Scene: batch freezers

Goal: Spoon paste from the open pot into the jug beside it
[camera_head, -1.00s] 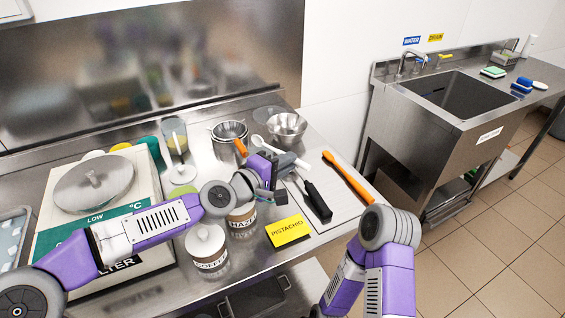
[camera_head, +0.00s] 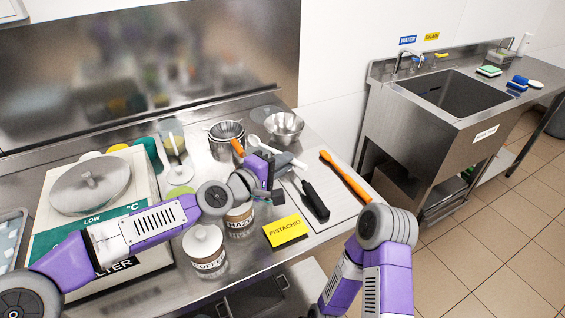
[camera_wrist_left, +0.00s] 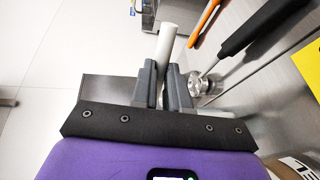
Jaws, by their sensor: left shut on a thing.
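My left gripper (camera_head: 284,162) is shut on a pale round handle (camera_wrist_left: 167,43), which stands out beyond the fingertips in the left wrist view. The gripper is above the worktop's right part. A pale spoon (camera_head: 254,141) shows just behind it; I cannot tell whether the handle belongs to it. A pot with a label reading HAZ (camera_head: 240,222) stands below my left wrist, its top mostly hidden by the arm. A lidded COFFEE pot (camera_head: 205,251) stands nearer. A clear vessel (camera_head: 173,140) holding a white utensil stands at the back left. My right gripper is out of view.
A yellow PISTACHIO card (camera_head: 286,231), a black-handled tool (camera_head: 315,201) and an orange-handled tool (camera_head: 346,177) lie at the right. Metal bowls (camera_head: 284,127) and a nested metal container (camera_head: 226,139) stand behind. A large lidded unit (camera_head: 90,186) fills the left. The sink (camera_head: 450,98) is beyond.

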